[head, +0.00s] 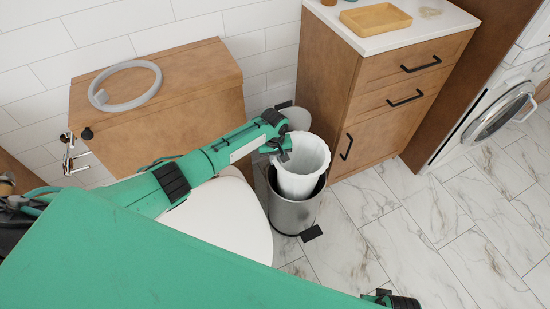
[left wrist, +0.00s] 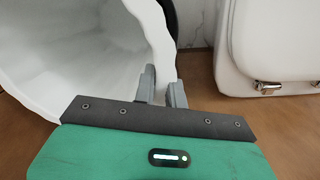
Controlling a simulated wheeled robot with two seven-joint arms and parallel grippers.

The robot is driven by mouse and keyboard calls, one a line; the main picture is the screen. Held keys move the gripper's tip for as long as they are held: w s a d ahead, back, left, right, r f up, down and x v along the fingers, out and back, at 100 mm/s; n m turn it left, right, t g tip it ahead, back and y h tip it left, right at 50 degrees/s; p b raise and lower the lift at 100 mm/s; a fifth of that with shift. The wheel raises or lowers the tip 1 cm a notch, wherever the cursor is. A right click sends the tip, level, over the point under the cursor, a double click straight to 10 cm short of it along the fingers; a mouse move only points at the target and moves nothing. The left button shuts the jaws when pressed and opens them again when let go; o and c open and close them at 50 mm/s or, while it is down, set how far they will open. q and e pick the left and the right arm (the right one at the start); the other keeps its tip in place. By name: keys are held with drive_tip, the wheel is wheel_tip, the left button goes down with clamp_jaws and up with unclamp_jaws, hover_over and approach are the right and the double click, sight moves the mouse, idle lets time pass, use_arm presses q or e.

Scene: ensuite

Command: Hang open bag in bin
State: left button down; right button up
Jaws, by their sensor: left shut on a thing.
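The white open bag (head: 303,170) stands upright with its wide mouth up, its lower part inside the grey metal bin (head: 294,213). Much of the bag still shows above the bin's rim. My left gripper (head: 283,155) is shut on the left edge of the bag's mouth. In the left wrist view the two grey fingertips (left wrist: 161,88) pinch the bag's rim, and the bag's white inside (left wrist: 85,60) fills the upper left. My right gripper cannot be made out; only a small dark and green part of my body shows at the bottom edge.
The bin stands on marble tiles (head: 400,240) between the white toilet (head: 240,215) and a wooden cabinet (head: 375,110). A black pedal (head: 312,233) sticks out at its foot. A grey ring (head: 125,87) lies on the wooden box behind. Open floor lies to the right.

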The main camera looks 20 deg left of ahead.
use_arm(q)
drive_tip(key=shift+p, duration=0.4)
idle(0.3)
idle(0.4)
unclamp_jaws()
idle(0.4)
idle(0.7)
